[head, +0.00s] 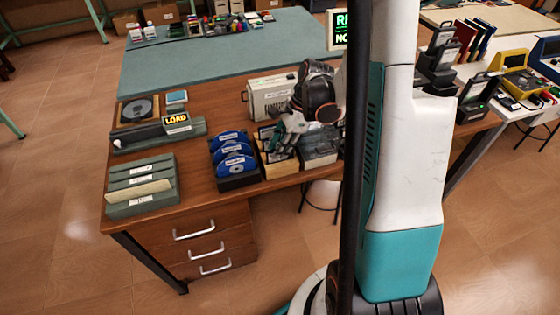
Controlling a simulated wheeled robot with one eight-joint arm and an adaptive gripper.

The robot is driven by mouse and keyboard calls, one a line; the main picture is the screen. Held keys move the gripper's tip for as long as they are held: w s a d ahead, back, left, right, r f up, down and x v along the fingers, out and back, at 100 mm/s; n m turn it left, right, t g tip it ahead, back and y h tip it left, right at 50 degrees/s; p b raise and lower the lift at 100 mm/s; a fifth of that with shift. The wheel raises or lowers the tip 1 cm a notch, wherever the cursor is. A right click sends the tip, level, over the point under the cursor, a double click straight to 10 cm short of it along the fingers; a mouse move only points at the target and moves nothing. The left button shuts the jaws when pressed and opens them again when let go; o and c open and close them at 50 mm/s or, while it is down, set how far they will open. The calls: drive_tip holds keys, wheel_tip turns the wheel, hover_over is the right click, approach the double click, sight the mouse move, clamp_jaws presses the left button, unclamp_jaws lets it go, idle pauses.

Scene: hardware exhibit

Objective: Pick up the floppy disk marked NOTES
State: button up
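My gripper (283,138) hangs low over a tan box (281,170) near the front edge of the brown desk. Dark flat items (266,135) that look like floppy disks stand in this box beside the gripper. The view is too small to read any label, so I cannot tell which one is marked NOTES. My gripper and arm hide part of the box. I cannot tell whether the fingers are open, shut, or touching a disk.
A black rack of blue discs (234,160) stands left of the tan box, a grey box (321,155) right. A beige case (271,97) stands behind. Farther left are a green-grey file tray (140,187), a LOAD sign (177,121) and a disc unit (138,109).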

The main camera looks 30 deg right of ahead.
drive_tip(key=shift+x, duration=0.8)
clamp_jaws()
drive_tip(key=shift+r, duration=0.15)
